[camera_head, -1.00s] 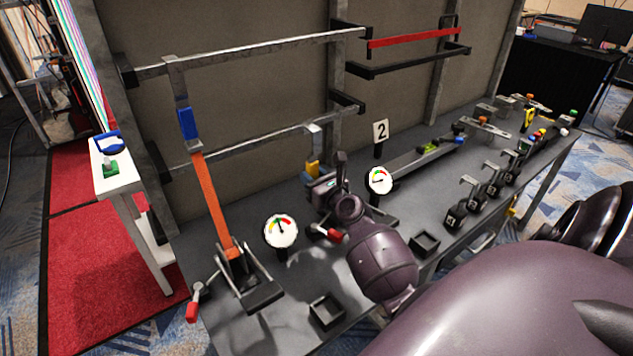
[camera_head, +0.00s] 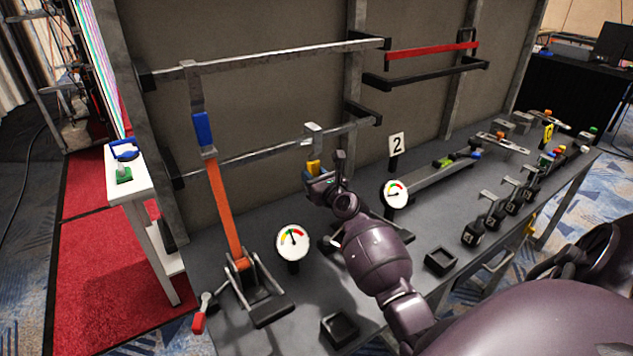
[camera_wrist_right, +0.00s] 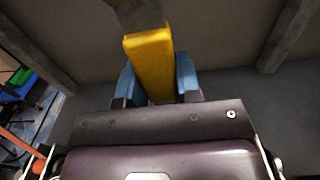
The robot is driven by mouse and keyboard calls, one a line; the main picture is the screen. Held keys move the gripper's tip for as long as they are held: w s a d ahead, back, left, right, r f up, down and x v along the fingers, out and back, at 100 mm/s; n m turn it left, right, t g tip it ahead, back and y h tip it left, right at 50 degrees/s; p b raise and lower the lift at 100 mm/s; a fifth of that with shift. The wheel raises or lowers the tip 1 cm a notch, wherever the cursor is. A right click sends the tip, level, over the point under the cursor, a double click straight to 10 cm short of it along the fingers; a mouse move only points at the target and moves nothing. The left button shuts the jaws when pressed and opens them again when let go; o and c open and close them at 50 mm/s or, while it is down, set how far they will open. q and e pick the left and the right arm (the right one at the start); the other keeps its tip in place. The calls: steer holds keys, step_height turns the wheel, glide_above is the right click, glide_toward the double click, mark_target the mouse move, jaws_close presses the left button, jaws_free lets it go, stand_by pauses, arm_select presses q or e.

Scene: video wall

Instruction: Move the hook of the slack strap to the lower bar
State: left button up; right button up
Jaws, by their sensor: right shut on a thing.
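A yellow hook block (camera_head: 313,168) with a grey metal hook (camera_head: 312,132) is at the right part of the lower bar (camera_head: 255,150). The hook appears to sit over that bar. My right gripper (camera_head: 317,175) is shut on the yellow block. In the right wrist view, the yellow block (camera_wrist_right: 150,60) stands between the blue fingers of the right gripper (camera_wrist_right: 157,80). The strap below it is hidden by my arm. The other strap (camera_head: 222,205) is orange and looks straight, with its blue hook block (camera_head: 203,130) hanging from the upper bar (camera_head: 270,57). My left gripper is out of view.
A left gauge (camera_head: 292,240) and a right gauge (camera_head: 396,193) stand on the grey bench. A ratchet (camera_head: 250,285) with a red-ended lever (camera_head: 199,322) is at the front left. Square black trays (camera_head: 340,328) and a "2" sign (camera_head: 397,146) are nearby.

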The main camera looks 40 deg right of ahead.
steer(key=w+f+b, duration=0.2)
steer(key=shift+w+d+f+b, duration=0.15)
steer(key=shift+w+f+b, duration=0.1)
steer(key=shift+f+b, duration=0.1)
stand_by(0.4)
steer(key=shift+r, duration=0.1)
steer(key=o, duration=0.6)
steer(key=shift+o, duration=1.7)
steer(key=shift+s, duration=0.1)
